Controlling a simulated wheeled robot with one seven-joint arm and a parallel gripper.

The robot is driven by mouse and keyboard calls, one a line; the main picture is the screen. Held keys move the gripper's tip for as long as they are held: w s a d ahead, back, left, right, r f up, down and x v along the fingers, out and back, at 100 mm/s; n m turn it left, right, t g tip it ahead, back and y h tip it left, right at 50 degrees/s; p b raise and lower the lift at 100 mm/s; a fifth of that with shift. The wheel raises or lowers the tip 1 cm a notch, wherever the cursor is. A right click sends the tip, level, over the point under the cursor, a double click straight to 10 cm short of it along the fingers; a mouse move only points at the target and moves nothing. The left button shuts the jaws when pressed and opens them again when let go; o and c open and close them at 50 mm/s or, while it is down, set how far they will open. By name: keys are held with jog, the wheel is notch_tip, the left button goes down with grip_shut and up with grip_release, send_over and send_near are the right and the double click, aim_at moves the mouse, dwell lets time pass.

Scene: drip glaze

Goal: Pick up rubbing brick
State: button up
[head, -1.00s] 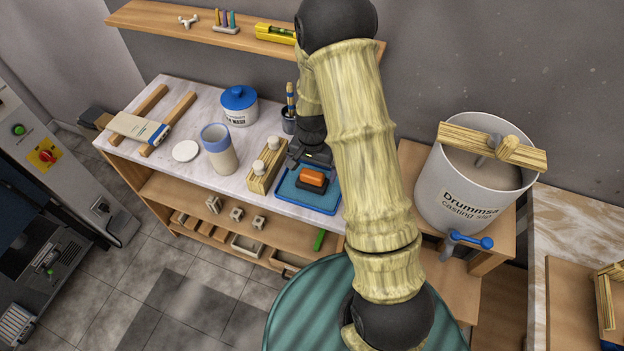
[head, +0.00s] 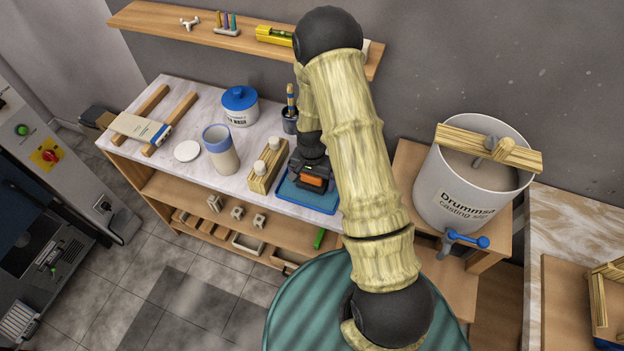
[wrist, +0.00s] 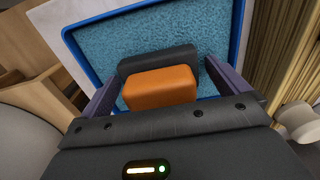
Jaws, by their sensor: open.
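The rubbing brick appears to be the block with an orange part (wrist: 160,87) and a dark grey part (wrist: 157,59). It lies in the blue tray (wrist: 236,50), which has a light blue textured lining; the tray also shows in the head view (head: 318,207). In the head view the orange part (head: 312,182) is partly hidden under my gripper. My gripper (wrist: 160,82) is open, with one finger on each side of the block in the wrist view. I cannot tell whether the fingers touch it.
A wooden block mould with white knobs (head: 266,170) stands close to the tray's left. A blue-rimmed cup (head: 221,152), a blue-lidded jar (head: 239,108) and a brush pot (head: 290,122) stand on the worktop. A large slip bucket (head: 462,192) is to the right.

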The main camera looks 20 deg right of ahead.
jog(key=c, duration=1.1)
jog(key=shift+r, duration=0.15)
notch_tip(320, 180, up, 10)
jog(key=shift+f+b, duration=0.1)
jog(key=shift+b, duration=0.95)
jog(key=o, duration=0.6)
jog(key=c, duration=0.3)
